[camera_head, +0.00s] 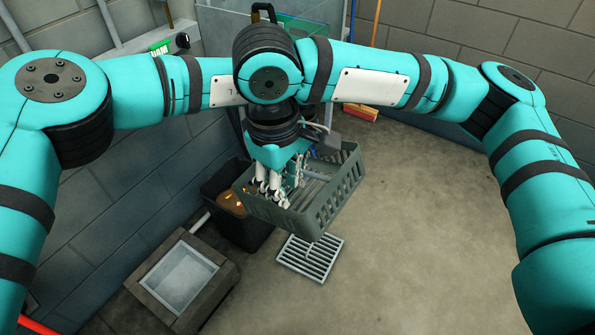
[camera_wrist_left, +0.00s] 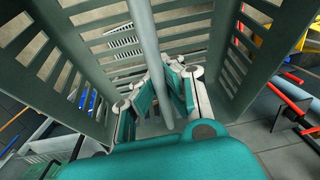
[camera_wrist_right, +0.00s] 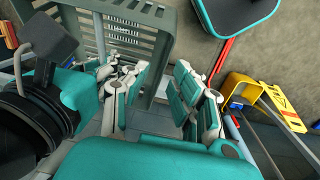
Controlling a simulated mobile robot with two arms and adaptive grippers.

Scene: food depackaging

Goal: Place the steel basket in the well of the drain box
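The grey-green slotted steel basket (camera_head: 318,207) hangs above the floor near the centre of the head view, tilted. Its long bar (camera_wrist_left: 146,45) runs between the fingers of my left gripper (camera_wrist_left: 160,85), which appears shut on it. My right gripper (camera_head: 268,188) is close beside the left one, over the basket's left part; in the right wrist view its fingers (camera_wrist_right: 155,90) stand apart with nothing seen between them. The drain box (camera_head: 222,281) sits on the floor at lower left, its pale square well (camera_head: 182,276) empty. My wrists hide part of the basket's far side.
A black bin (camera_head: 240,228) with brownish contents stands between the drain box and the basket. A floor grate (camera_head: 310,257) lies below the basket. The wall borders the left side. A yellow sign (camera_wrist_right: 281,107) shows in the right wrist view. Floor at right is clear.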

